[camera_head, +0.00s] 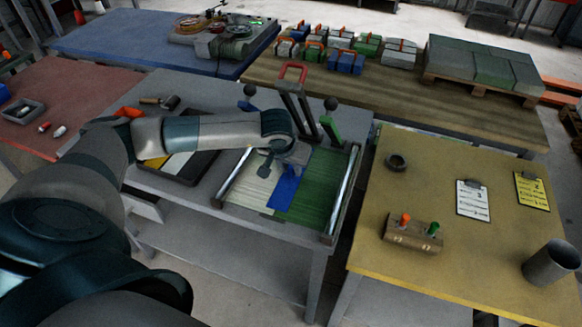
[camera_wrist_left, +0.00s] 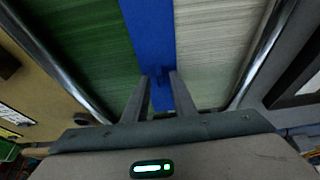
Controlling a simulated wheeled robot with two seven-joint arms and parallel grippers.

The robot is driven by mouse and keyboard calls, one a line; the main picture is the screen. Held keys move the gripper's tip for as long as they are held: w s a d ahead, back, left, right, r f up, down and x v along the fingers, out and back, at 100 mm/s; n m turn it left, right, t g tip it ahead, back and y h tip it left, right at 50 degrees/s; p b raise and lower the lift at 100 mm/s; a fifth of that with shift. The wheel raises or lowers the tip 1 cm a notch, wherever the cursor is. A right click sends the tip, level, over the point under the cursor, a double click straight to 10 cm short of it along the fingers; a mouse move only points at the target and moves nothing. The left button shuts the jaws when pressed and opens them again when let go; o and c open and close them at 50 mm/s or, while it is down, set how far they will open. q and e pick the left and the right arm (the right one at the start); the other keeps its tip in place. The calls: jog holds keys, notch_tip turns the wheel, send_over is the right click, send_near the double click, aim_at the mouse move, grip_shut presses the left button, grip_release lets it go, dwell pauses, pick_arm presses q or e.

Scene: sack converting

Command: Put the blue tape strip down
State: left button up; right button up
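The blue tape strip (camera_head: 286,192) lies along the line between a white woven sheet (camera_head: 252,180) and a green woven sheet (camera_head: 318,190). It looks flat on them. My left gripper (camera_head: 291,168) is over its far end. In the left wrist view, the strip (camera_wrist_left: 150,35) runs down between the two fingers (camera_wrist_left: 161,82), which stand apart with blue showing in the gap. A small dark patch lies on the strip near the tips. Whether the fingertips touch the strip is hard to tell. My right gripper is not in view.
Metal rails (camera_head: 341,192) flank the sheets. A lever frame with a red handle (camera_head: 291,73) stands just behind. A dark tray (camera_head: 182,172) sits left under my arm. A yellow-topped table (camera_head: 455,255) on the right holds a wooden block, clipboards and a cup.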

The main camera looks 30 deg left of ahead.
pick_arm(q)
jog(key=shift+r, duration=0.2)
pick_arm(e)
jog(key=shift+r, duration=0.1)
pick_arm(q)
jog(key=shift+s+r, duration=0.1)
jog(key=shift+r, duration=0.15)
jog(key=b+v, duration=0.4)
jog(key=v, duration=0.7)
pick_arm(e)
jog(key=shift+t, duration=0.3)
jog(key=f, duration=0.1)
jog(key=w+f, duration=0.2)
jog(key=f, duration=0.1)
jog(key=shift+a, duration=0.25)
pick_arm(q)
jog(key=shift+s+r, duration=0.1)
jog(key=shift+s, duration=0.05)
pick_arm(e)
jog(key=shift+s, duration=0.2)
pick_arm(q)
jog(key=shift+s, duration=0.1)
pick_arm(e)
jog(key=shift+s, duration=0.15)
